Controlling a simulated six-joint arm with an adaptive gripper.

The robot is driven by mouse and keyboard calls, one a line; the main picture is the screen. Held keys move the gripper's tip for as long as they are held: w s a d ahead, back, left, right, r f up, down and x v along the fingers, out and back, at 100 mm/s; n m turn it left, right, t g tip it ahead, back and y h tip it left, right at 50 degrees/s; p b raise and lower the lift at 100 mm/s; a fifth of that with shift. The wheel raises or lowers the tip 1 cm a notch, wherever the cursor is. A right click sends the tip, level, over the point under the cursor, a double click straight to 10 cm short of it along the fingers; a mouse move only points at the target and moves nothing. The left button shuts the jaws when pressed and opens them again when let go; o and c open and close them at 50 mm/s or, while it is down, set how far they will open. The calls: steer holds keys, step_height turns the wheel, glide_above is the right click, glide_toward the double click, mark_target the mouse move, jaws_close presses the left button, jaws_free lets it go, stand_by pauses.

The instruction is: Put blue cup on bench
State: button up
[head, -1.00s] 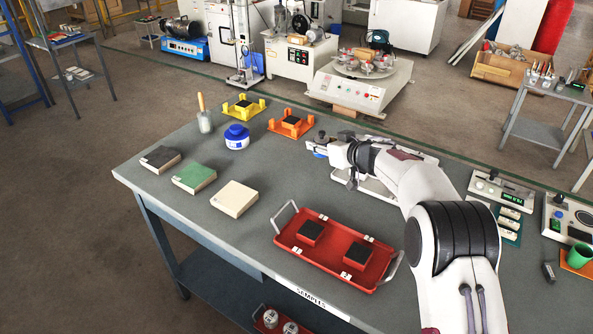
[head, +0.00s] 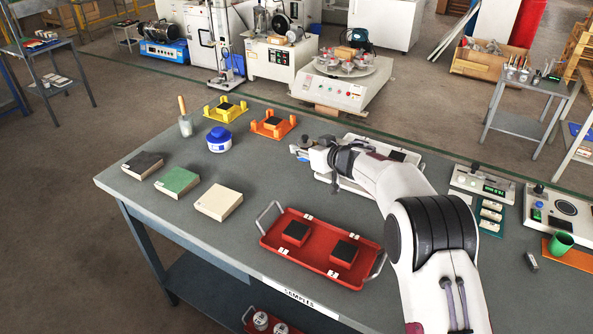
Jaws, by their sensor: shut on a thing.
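My gripper (head: 301,148) is at the far side of the bench (head: 200,245), just right of an orange fixture. It is shut on a small blue thing (head: 301,156), which shows only partly at the fingers. It may be the blue cup, but it is too small and covered to be sure. I cannot tell whether it touches the bench top. A blue jar with a white band (head: 219,140) stands upright on the bench, left of my gripper and apart from it.
Orange (head: 273,124) and yellow (head: 226,109) fixtures stand at the back. A red tray (head: 318,262) holds two dark-topped blocks. Three sample blocks lie at the left. A green cup (head: 561,241) is at far right. Bare bench lies between the jar and the tray.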

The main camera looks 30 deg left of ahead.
glide_above(304, 179)
steer(key=shift+f, duration=2.4)
steer(key=shift+f, duration=0.15)
steer(key=shift+f, duration=1.75)
steer(key=shift+f, duration=0.15)
steer(key=o, duration=1.2)
steer(key=shift+d, duration=0.1)
steer(key=shift+s, duration=0.1)
steer(key=shift+v, duration=6.05)
